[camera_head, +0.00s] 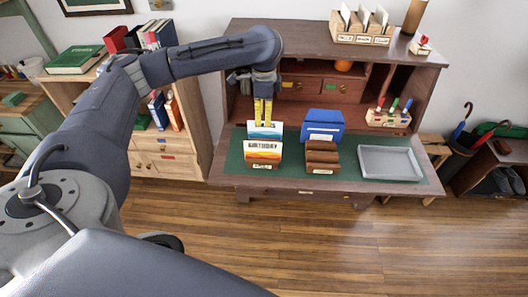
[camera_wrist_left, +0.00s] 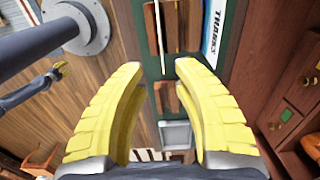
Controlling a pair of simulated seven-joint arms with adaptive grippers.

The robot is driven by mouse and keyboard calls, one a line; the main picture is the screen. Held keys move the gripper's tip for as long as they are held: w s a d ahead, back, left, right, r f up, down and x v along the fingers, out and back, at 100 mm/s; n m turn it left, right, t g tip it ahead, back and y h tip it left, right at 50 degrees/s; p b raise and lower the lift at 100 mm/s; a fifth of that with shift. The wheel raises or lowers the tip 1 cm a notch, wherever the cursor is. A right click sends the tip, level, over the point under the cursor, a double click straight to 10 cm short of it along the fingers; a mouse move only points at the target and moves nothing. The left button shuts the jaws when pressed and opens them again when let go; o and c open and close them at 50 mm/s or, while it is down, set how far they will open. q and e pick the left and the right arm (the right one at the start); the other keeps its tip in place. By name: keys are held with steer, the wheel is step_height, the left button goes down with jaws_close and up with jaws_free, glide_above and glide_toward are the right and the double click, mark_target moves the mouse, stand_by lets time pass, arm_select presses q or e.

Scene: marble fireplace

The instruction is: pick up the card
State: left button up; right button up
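Two cards stand in a wooden holder at the left of the green desk mat: an orange and white card lettered BIRTHDAY (camera_head: 263,148) in front, and a blue and white card (camera_head: 265,130) behind it. A card lettered THANKS shows at the upper right of the left wrist view (camera_wrist_left: 212,32). My left gripper (camera_head: 263,122) points down over the cards, its yellow fingertips close to the back card's top edge; contact is unclear. In the left wrist view its fingers (camera_wrist_left: 160,67) stand apart with nothing between them. My right gripper (camera_wrist_left: 58,72) shows small at the left there.
A brown holder (camera_head: 322,158) and a blue holder (camera_head: 323,125) stand to the right of the cards. A grey tray (camera_head: 390,163) lies farther right. The hutch shelves (camera_head: 312,85) rise behind the cards, with a marker rack (camera_head: 388,119) at the right.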

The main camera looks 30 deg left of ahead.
arm_select(q)
glide_toward(263, 149)
step_height(263, 149, down, 5)
steer(key=shift+w+d+f, duration=0.1)
steer(key=shift+w, duration=0.05)
steer(key=shift+a+f, duration=0.15)
steer(key=shift+f, duration=1.2)
steer(key=shift+a+f, duration=0.1)
steer(key=shift+f, duration=1.2)
jaws_close()
